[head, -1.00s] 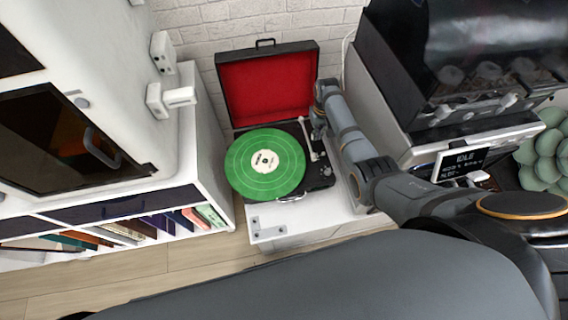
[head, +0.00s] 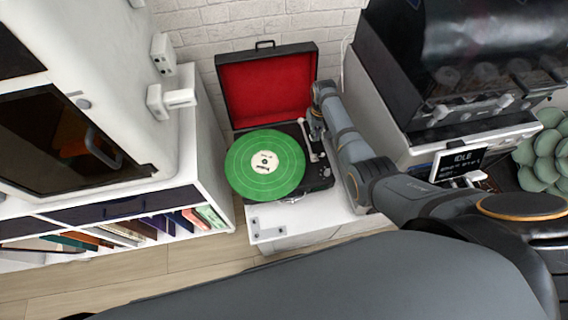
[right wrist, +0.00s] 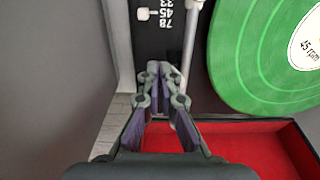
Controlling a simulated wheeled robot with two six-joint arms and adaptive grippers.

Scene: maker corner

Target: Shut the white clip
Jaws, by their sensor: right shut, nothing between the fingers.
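A suitcase record player (head: 268,88) stands open with a red lining and a green record (head: 245,180) on it. Its pale tonearm (head: 308,140) runs along the right of the record and shows closely in the right wrist view (right wrist: 190,40). My right gripper (right wrist: 160,68) is shut and empty, pointing down beside the tonearm; in the head view it is over the deck's right side (head: 316,132). The white clip is not clear: only a small pale bit shows beside the fingertips, and I cannot tell whether it is open. My left gripper is out of view.
The player sits on a white cabinet (head: 268,222). A white speed knob (right wrist: 143,14) is beside printed numbers on the deck. The raised lid is behind. A machine with an "IDLE" screen (head: 460,162) stands right, a white shelf unit (head: 205,165) left.

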